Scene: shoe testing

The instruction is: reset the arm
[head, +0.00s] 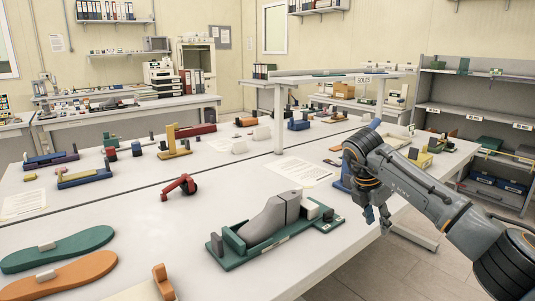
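My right arm comes in from the right edge, bent at the wrist. My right gripper (377,220) points down at the right edge of the white table (190,240). Its fingertips look a little apart, with nothing seen between them. It hangs to the right of a green fixture (232,262) that holds a grey shoe last (270,218), and does not appear to touch it. My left gripper and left arm are not in view.
Green (75,243) and orange (75,272) soles lie at the front left. A red clamp-like tool (180,186) stands mid-table. Small fixtures and papers lie farther back. A grey shelf unit (470,117) stands at the right, with floor between it and the table.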

